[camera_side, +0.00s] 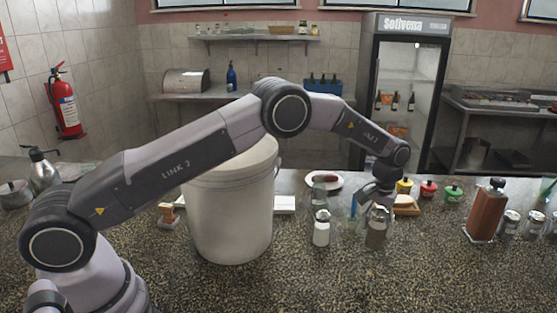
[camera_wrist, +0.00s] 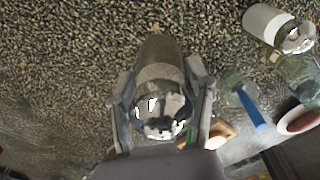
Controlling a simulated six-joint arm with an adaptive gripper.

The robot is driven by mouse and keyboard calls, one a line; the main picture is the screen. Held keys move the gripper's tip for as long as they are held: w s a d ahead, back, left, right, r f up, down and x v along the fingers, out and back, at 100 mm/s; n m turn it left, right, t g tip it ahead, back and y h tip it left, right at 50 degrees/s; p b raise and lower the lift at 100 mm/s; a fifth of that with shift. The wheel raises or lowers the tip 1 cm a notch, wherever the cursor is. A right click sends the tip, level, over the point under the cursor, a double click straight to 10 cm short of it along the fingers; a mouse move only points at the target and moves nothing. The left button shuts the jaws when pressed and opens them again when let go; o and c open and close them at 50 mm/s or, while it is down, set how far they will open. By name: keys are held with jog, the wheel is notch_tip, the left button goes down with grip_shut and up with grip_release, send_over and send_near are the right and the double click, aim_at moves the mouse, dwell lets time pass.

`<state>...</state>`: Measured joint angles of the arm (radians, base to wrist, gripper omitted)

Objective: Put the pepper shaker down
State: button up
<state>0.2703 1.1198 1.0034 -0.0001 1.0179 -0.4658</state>
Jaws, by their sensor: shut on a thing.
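The pepper shaker (camera_side: 376,236) has a dark-filled glass body and a shiny metal cap, and stands upright at the counter in the side view. My gripper (camera_side: 379,199) comes down over it from above and is shut on its upper part. In the wrist view the shaker (camera_wrist: 160,95) sits between the two fingers of my gripper (camera_wrist: 160,108), one finger on each side of its cap. Its base appears at or very near the speckled counter (camera_side: 310,285); I cannot tell whether it touches.
A white-filled salt shaker (camera_side: 321,229) stands just left of the pepper shaker. Behind are a plate with red food (camera_side: 323,180) and small colored pots (camera_side: 428,190). The front counter is clear.

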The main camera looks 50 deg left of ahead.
jog(key=shift+w+d+f, duration=0.2)
jog(key=shift+w+f, duration=0.55)
jog(key=shift+f, duration=0.7)
jog(key=shift+w+d+f, duration=0.2)
jog(key=shift+w+f, duration=0.5)
jog(key=shift+f, duration=0.7)
jog(key=shift+w+d+f, duration=0.2)
jog(key=shift+w+f, duration=0.55)
jog(key=shift+f, duration=0.7)
jog(key=shift+f, duration=0.2)
jog(key=o, duration=1.2)
jog(key=shift+o, duration=0.2)
jog(key=shift+r, duration=0.15)
